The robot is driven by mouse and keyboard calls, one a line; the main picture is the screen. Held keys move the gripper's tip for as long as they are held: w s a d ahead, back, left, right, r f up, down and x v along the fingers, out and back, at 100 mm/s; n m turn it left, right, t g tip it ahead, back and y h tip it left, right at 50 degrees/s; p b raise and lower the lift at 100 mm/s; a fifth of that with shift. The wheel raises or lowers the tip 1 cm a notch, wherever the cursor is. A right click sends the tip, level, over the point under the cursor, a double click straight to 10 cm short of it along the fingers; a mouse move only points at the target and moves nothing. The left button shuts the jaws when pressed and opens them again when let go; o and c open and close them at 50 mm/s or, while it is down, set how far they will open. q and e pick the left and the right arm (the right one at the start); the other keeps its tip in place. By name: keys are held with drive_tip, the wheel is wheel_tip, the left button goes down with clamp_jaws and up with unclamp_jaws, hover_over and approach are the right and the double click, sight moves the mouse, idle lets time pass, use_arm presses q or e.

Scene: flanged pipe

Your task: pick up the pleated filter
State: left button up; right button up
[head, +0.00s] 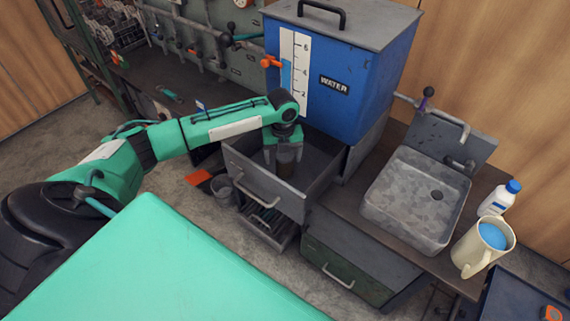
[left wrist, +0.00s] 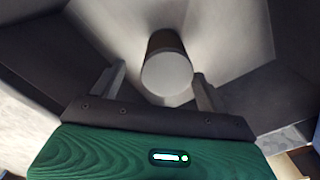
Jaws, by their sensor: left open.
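The pleated filter (head: 287,164) appears to be the small dark brown cylinder standing in the open grey drawer (head: 258,184) below the water tank. In the left wrist view it is a cylinder with a pale round end (left wrist: 167,72) and a dark side; its pleats cannot be made out. My left gripper (head: 283,157) points down into the drawer over the filter. Its two fingers are open, one on each side of the cylinder in the left wrist view (left wrist: 158,78), with gaps visible. My right gripper is not in view.
The blue water tank (head: 335,75) stands right behind the drawer. A grey sink (head: 415,200), a bottle (head: 499,199) and a cream jug (head: 482,247) are to the right. The drawer walls surround the gripper closely. A small grey bucket (head: 223,190) stands on the floor.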

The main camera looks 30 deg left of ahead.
use_arm(q)
drive_tip(key=f, duration=0.2)
drive_tip(key=w+f, duration=0.1)
drive_tip(key=f, duration=0.2)
drive_tip(key=shift+f, duration=0.3)
drive_tip(key=c, duration=1.1)
